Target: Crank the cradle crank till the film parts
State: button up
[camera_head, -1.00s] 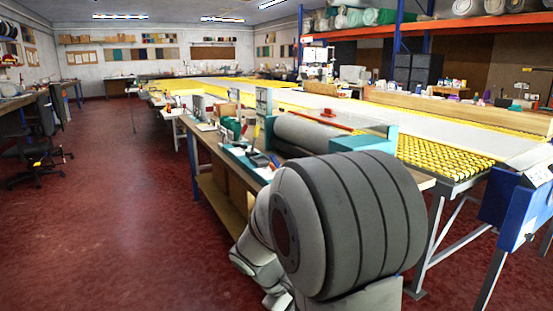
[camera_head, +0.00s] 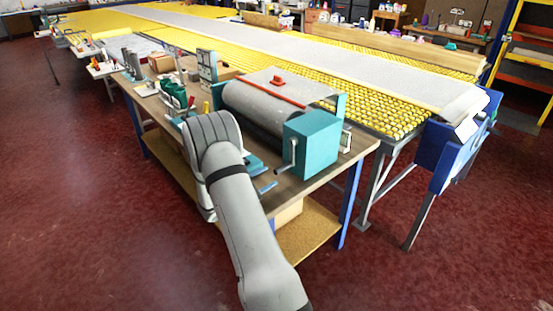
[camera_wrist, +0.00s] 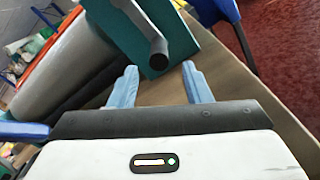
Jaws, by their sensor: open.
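The cradle crank (camera_head: 284,169) is a thin grey handle on the teal end box (camera_head: 312,142) of the roll cradle. In the wrist view the crank (camera_wrist: 141,20) runs down to a dark round end, just beyond my fingertips. My gripper (camera_wrist: 160,72) has two pale blue fingers, open and empty, apart from the crank. A grey roll (camera_head: 255,107) lies in the cradle; it also fills the left of the wrist view (camera_wrist: 65,60). A grey sheet, apparently the film (camera_head: 300,84), spreads behind the roll, with a red strip across it. Its fine state is too small to tell.
The wooden bench (camera_head: 335,165) carries tools and small stands left of the cradle. A long yellow roller table (camera_head: 380,115) runs behind it. A blue machine end (camera_head: 440,155) stands at the right. The red floor in front is clear.

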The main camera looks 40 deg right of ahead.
aim_at(281, 170)
jog(key=d, duration=0.5)
jog(key=d+p, duration=0.1)
jog(key=d, duration=0.1)
jog(key=shift+w+d, duration=0.25)
jog(key=shift+w, duration=0.15)
jog(key=shift+c, duration=0.3)
grip_shut()
jog(key=shift+a, duration=0.15)
